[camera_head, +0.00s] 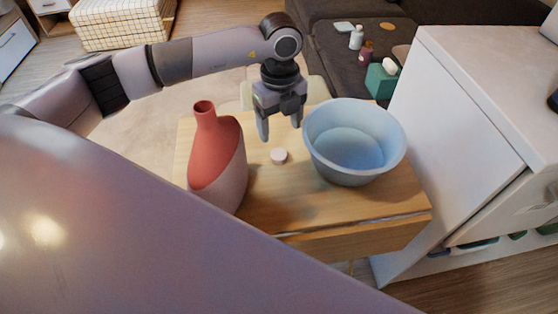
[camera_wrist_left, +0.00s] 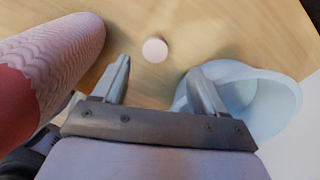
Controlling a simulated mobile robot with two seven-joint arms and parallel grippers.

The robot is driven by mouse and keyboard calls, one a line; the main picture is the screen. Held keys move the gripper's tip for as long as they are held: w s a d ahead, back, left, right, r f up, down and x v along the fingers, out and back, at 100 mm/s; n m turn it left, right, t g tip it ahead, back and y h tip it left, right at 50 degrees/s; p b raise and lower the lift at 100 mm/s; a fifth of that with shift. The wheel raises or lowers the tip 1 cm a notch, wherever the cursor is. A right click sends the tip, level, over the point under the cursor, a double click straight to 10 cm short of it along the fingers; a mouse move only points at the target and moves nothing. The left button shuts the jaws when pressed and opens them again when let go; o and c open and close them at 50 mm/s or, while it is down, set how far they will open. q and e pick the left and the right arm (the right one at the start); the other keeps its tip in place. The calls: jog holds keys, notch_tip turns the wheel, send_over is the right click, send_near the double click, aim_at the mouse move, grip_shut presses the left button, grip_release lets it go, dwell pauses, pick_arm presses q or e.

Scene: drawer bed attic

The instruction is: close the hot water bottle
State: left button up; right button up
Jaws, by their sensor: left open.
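The red and pink hot water bottle (camera_head: 216,152) stands upright on the small wooden table, its narrow neck open at the top. It also shows at the left of the left wrist view (camera_wrist_left: 55,65). A small round pale pink cap (camera_head: 279,156) lies on the table to the right of the bottle; it shows in the left wrist view (camera_wrist_left: 155,50) just beyond and between the fingers. My left gripper (camera_head: 281,132) is open and empty, pointing down above the table behind the cap. My right gripper is not in view.
A light blue basin (camera_head: 354,142) stands on the table (camera_head: 290,205) right of the cap, close to my left gripper. A white cabinet (camera_head: 460,130) borders the table on the right. A dark sofa (camera_head: 335,60) with small bottles and a green box (camera_head: 381,80) is behind.

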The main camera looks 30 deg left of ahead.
aim_at(278, 152)
pick_arm(q)
jog(key=shift+f, duration=0.3)
jog(key=shift+f, duration=0.9)
jog(key=shift+f, duration=0.15)
jog(key=f, duration=0.3)
jog(key=f+b, duration=0.1)
jog(key=f, duration=0.1)
jog(key=shift+s+a, duration=0.1)
jog(key=shift+s, duration=0.2)
jog(key=c, duration=1.1)
